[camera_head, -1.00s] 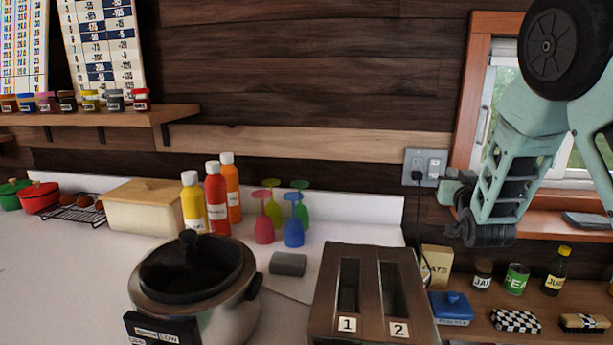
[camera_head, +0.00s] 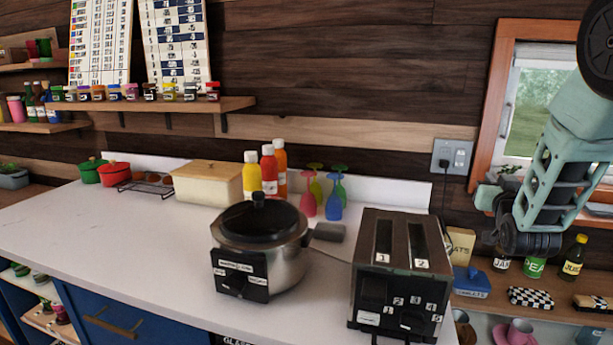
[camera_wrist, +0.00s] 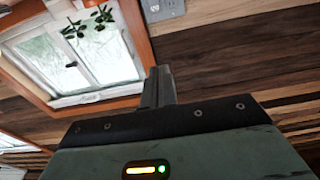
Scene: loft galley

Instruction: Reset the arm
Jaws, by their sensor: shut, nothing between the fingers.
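My arm (camera_head: 565,165) hangs down at the right of the head view, in front of the window and wall. Its lower end is near the socket and the small shelf, and I cannot make out the fingers there. In the wrist view my gripper (camera_wrist: 158,85) shows its fingers together, with nothing between them. They point toward the window and the wooden wall, which look tilted in that view. The fingers touch nothing that I can see.
A white counter (camera_head: 120,245) holds a slow cooker (camera_head: 265,240), a toaster (camera_head: 400,275), sauce bottles (camera_head: 268,172), coloured glasses (camera_head: 333,205) and a bread box (camera_head: 205,182).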

